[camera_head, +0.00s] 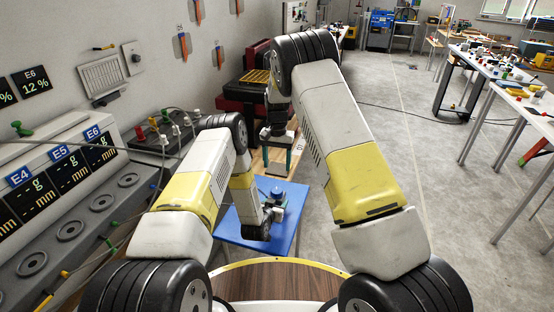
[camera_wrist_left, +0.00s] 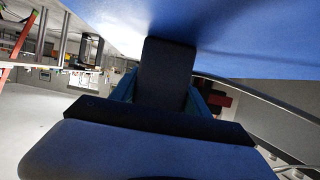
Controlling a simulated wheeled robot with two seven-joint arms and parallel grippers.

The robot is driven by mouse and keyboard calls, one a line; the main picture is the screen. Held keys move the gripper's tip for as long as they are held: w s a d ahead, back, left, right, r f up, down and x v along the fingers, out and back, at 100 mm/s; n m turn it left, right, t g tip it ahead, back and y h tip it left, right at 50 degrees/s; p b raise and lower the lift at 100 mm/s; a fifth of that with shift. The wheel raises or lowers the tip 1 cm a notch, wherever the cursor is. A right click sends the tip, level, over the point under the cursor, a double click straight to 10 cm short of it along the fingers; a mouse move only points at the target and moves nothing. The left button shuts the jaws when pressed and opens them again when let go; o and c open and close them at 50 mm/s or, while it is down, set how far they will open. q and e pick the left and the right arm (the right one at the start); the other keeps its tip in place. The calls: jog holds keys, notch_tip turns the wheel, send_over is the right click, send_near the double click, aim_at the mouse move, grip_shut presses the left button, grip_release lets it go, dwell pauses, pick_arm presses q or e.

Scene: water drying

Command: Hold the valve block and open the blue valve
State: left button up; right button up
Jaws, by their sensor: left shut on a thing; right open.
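The valve block (camera_head: 281,205) stands on the blue table (camera_head: 295,222). It is small and grey-white, and the blue valve (camera_head: 277,190) is on top of it. My left gripper (camera_head: 268,214) is down at the near side of the block, shut on it; the hand hides much of the contact. In the left wrist view, the hand's dark body and teal finger edges fill the middle and hide the block. My right gripper (camera_head: 280,160) points down with teal fingers, open and empty, above and behind the valve, apart from it.
A grey bench with display panels (camera_head: 60,180) runs along the left wall. A black and red machine (camera_head: 250,90) stands behind the table. A round wooden surface (camera_head: 270,283) is nearest me. The floor to the right is open, with cluttered workbenches (camera_head: 500,75) beyond.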

pick_arm(q)
jog(key=o, duration=1.6)
jog(key=shift+c, duration=0.2)
jog(key=shift+s, duration=0.1)
